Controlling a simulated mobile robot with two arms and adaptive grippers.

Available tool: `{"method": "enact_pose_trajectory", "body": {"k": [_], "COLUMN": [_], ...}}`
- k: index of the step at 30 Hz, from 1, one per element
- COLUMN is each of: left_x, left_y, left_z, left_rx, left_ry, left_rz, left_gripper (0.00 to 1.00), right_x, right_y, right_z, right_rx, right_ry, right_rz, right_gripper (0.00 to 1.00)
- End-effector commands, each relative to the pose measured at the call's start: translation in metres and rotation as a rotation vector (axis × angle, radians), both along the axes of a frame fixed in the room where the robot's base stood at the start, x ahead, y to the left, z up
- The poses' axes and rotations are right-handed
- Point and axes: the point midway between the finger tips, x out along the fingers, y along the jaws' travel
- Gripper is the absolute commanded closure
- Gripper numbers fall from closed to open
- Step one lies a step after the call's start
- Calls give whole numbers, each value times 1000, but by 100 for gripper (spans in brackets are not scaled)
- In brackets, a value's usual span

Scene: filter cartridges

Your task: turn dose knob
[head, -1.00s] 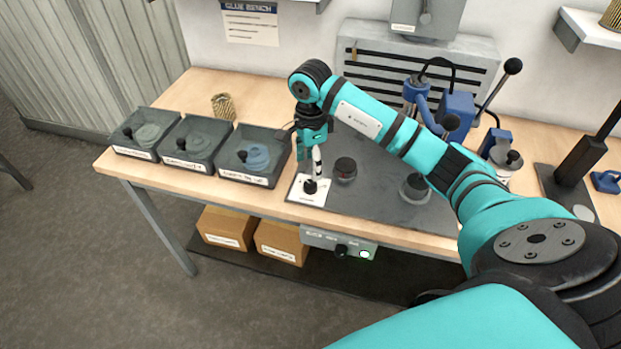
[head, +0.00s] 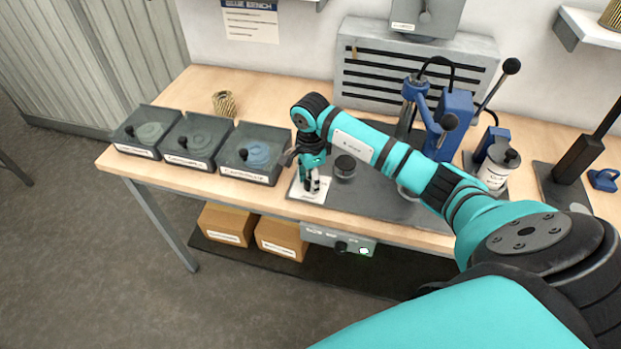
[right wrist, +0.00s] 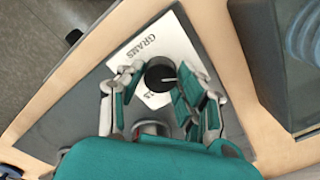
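The dose knob (right wrist: 160,75) is round and black with a pale pointer line. It sits on a white plate (right wrist: 147,48) marked GRAMS, shown in the right wrist view. The plate (head: 299,192) also lies near the bench's front edge in the head view, where my gripper hides the knob. My right gripper (right wrist: 157,77) is lowered over the plate, pointing down. Its fingers stand apart, one on each side of the knob, with the tips very close to it. I cannot tell whether they touch it. My left gripper is not in view.
Three dark trays (head: 193,140) stand left of the gripper. A dark round piece (head: 345,167) lies on the grey mat (head: 372,195) just to its right. A control box (head: 338,243) hangs under the bench edge. A blue press (head: 452,115) stands at the right.

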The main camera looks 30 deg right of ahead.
Motion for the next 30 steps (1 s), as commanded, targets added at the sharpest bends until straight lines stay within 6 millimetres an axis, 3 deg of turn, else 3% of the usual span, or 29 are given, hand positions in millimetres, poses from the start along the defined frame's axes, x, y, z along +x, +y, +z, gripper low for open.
{"method": "enact_pose_trajectory", "body": {"k": [1, 6, 17, 30], "left_x": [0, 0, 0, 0], "left_y": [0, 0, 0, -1], "left_z": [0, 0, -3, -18], "left_rx": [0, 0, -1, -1], "left_ry": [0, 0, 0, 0], "left_rz": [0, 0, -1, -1], "left_gripper": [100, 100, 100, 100], "right_x": [0, 0, 1, 1], "right_y": [0, 0, -1, -1], "right_z": [0, 0, 0, 0], "right_rx": [0, 0, 0, -1], "right_ry": [-1, -1, -2, -4], "right_rz": [0, 0, -60, -404], "right_gripper": [74, 97, 97, 97]}}
